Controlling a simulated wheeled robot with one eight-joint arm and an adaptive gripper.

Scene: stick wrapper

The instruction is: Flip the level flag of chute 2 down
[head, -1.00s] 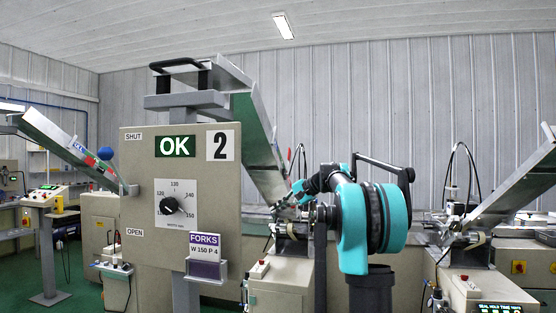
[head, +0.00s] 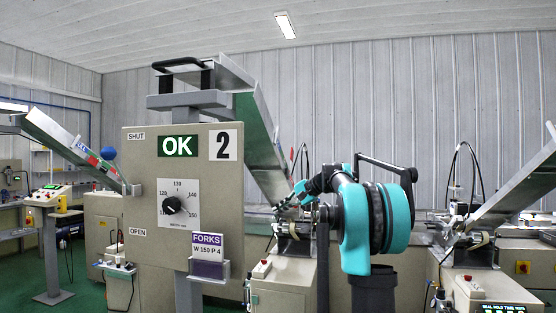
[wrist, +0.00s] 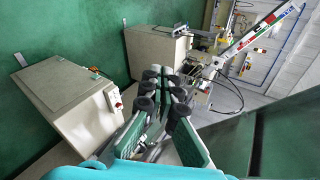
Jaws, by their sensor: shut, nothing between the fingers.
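The grey sloping chute (head: 262,130) rises behind the panel. My gripper (head: 287,203) is right of and beyond the panel, apart from the OK plate; its tips are small here. In the wrist view my gripper (wrist: 165,85) is shut and empty, with black knuckles and greenish fingers.
A dial (head: 172,206) and a purple FORKS label with a small holder (head: 208,268) are on the panel's lower half. A black handle (head: 182,66) stands on top. Another sloping chute (head: 515,185) is at the right. Green floor (wrist: 70,30) shows in the wrist view.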

